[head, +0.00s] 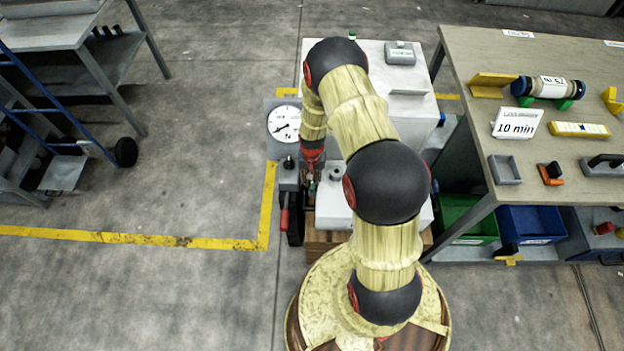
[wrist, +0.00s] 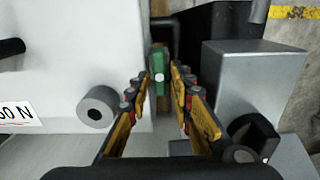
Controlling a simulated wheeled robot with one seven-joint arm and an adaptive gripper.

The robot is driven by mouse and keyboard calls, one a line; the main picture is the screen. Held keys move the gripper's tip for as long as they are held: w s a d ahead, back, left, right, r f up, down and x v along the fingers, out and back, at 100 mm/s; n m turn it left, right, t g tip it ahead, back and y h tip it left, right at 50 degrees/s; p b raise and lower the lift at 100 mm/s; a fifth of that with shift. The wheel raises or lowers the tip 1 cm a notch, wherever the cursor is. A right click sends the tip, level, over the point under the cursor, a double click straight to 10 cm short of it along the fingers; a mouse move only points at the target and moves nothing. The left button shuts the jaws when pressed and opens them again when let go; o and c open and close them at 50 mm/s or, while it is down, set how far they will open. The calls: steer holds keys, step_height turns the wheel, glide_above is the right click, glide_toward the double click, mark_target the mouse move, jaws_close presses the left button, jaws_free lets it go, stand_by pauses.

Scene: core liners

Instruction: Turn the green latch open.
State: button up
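The green latch (wrist: 158,60) stands upright in the wrist view, in the gap between a white housing and a grey block. My gripper (wrist: 157,78) is open, with its two yellow-and-red fingers on either side of the latch's line. The fingertips are close to the latch, with a visible gap between them. I cannot tell whether either finger touches it. In the head view my gripper (head: 311,178) points down beside the white machine, and my arm hides much of that spot.
The white housing (wrist: 75,50) is close on the left, with a round grey knob (wrist: 97,106). The grey block (wrist: 245,85) is close on the right. A dial gauge (head: 284,123) stands beside the machine. A workbench (head: 470,110) with several tools is to the right.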

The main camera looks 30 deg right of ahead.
steer(key=shift+o, duration=0.7)
step_height(320, 180, up, 12)
stand_by(0.5)
steer(key=s+a+n+g, duration=0.1)
steer(key=s, duration=0.4)
steer(key=s+a+r+n+t, duration=0.2)
steer(key=s+a+r, duration=0.2)
steer(key=r, duration=1)
steer(key=s+a+r+n+t, duration=0.2)
steer(key=s+a+r, duration=0.3)
steer(key=r, duration=0.9)
steer(key=s+a+r+n+t, duration=0.2)
steer(key=s+a+r, duration=0.2)
steer(key=r, duration=1)
steer(key=shift+s+a+t, duration=0.2)
steer(key=shift+s+t, duration=0.1)
steer(key=shift+s, duration=1.05)
